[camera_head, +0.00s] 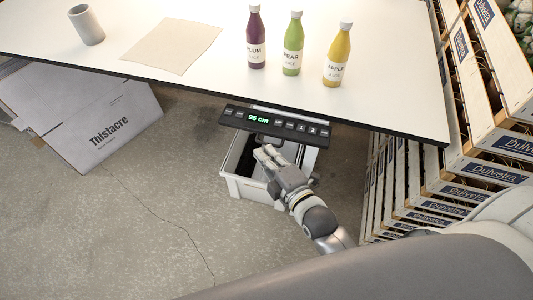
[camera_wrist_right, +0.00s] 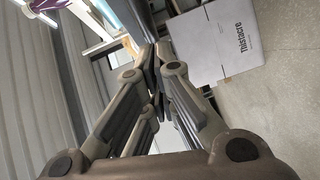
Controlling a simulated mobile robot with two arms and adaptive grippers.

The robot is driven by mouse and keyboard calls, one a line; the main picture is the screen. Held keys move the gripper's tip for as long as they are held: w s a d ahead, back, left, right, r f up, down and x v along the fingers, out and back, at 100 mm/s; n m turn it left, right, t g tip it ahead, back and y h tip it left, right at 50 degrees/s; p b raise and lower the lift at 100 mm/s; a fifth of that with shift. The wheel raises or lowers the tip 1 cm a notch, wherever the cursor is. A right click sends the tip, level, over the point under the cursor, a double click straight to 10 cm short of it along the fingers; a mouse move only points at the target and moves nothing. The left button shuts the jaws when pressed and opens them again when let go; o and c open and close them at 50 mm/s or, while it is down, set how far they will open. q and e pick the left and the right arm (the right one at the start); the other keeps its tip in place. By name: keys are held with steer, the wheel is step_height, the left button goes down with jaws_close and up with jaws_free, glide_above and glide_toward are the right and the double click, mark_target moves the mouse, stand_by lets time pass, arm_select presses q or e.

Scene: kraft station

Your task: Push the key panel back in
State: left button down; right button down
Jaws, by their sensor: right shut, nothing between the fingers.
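The key panel (camera_head: 262,121) is a dark strip with a lit green "95 cm" readout and several buttons. It sticks out from under the front edge of the white table (camera_head: 170,62). My right gripper (camera_head: 265,152) is just in front of and below the panel, with its fingers shut and empty. I cannot tell whether the fingertips touch the panel. In the right wrist view the shut fingers (camera_wrist_right: 155,62) point at a dark edge, with the panel face hardly visible. My left gripper does not show.
A grey bin (camera_head: 242,187) stands on the floor under the panel. Wooden crates (camera_head: 480,165) are stacked at the right. A cardboard box (camera_head: 90,120) lies at the left. Three juice bottles (camera_head: 293,45), a brown sheet (camera_head: 173,46) and a grey cup (camera_head: 87,25) are on the table.

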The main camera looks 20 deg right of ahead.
mark_target(275, 125)
steer(key=w+d, duration=0.1)
steer(key=w, duration=0.1)
steer(key=w+d, duration=0.2)
steer(key=w, duration=0.1)
steer(key=w+d, duration=0.2)
steer(key=shift+w+d, duration=0.1)
steer(key=shift+w, duration=0.2)
steer(key=shift+r, duration=0.15)
